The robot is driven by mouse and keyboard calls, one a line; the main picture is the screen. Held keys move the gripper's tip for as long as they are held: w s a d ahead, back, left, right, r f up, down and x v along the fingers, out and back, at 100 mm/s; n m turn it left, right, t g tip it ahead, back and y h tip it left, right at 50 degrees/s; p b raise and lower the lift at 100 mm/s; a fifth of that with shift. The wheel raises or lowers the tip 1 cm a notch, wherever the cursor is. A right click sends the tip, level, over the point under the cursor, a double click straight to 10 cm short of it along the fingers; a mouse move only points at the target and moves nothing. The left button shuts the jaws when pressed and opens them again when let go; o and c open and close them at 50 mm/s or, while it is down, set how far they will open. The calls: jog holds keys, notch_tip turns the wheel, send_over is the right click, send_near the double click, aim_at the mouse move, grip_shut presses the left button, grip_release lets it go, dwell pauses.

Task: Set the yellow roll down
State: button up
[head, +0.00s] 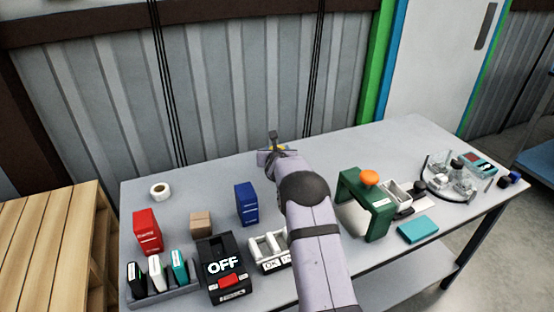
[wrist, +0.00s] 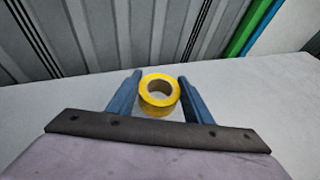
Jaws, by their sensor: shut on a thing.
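The yellow roll (wrist: 157,102) is a short ring with an open hole, seen from above at an angle in the wrist view. It sits between the two blue fingers of my gripper (wrist: 160,81), which is shut on it. In the head view my gripper (head: 273,143) is over the back edge area of the grey table (head: 335,143), and only a sliver of the yellow roll (head: 281,147) shows behind it. I cannot tell whether the roll touches the table top.
A white roll (head: 160,190), red carton (head: 147,232), brown box (head: 201,222) and blue carton (head: 246,204) stand to the left. A green frame with an orange knob (head: 369,177) stands to the right. The table's back strip around my gripper is clear. A corrugated wall stands behind.

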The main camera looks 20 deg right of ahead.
jog(key=shift+f, duration=1.8)
jog(key=shift+f, duration=0.2)
jog(key=o, duration=1.1)
jog(key=shift+s+r, duration=0.1)
jog(key=shift+r, duration=0.15)
jog(key=shift+s+a+r, duration=0.2)
jog(key=shift+s+a, duration=0.05)
jog(key=shift+s, duration=0.25)
jog(key=shift+b+v, duration=0.3)
jog(key=shift+v, duration=0.6)
notch_tip(320, 180, up, 7)
jog(key=shift+f, duration=0.1)
